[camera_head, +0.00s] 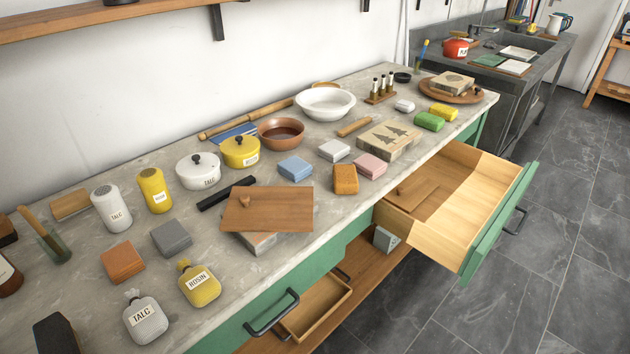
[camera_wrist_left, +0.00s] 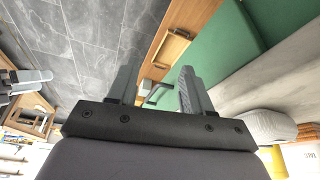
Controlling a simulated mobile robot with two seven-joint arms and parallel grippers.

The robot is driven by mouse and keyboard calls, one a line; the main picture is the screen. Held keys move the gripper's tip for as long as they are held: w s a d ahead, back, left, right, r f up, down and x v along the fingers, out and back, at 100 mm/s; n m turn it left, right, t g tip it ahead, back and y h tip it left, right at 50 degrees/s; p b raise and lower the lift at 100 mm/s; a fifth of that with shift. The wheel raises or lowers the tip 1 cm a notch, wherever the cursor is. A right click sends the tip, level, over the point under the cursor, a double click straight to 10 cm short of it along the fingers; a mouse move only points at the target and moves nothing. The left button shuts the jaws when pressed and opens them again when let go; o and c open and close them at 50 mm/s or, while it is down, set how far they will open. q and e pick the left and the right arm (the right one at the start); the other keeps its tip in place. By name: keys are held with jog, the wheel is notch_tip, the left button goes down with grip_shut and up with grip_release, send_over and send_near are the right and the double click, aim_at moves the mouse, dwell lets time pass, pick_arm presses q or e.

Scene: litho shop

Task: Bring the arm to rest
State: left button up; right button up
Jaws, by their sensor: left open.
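My left gripper (camera_wrist_left: 156,85) shows in the left wrist view with its two grey fingers apart and nothing seen held between them. Beyond the fingers are a wooden tray (camera_wrist_left: 172,48), the green front of the bench (camera_wrist_left: 225,55) and the grey tiled floor. A grey bar, perhaps a drawer handle, shows between and behind the fingers; I cannot tell if they touch it. In the head view neither gripper shows. A dark shape at its lower left edge is too cut off to name.
A stone-topped bench (camera_head: 75,243) holds jars, bowls, blocks, sacks and a wooden board (camera_head: 267,208). A green-fronted drawer (camera_head: 497,222) stands open over the floor at the right, with a small wooden lid inside. A lower shelf holds a tray (camera_head: 318,308). The tiled floor (camera_head: 560,290) is clear.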

pick_arm(q)
jog(key=s+a+n+y, duration=0.2)
jog(key=s+a+n, duration=0.2)
jog(key=a+n, duration=0.1)
jog(key=w+d+f+t+h, duration=0.2)
jog(key=w+f+t, duration=0.3)
jog(key=f, duration=0.4)
jog(key=shift+w+d+f+m+t, duration=0.35)
jog(key=shift+d+t, duration=0.25)
jog(key=shift+t, duration=0.3)
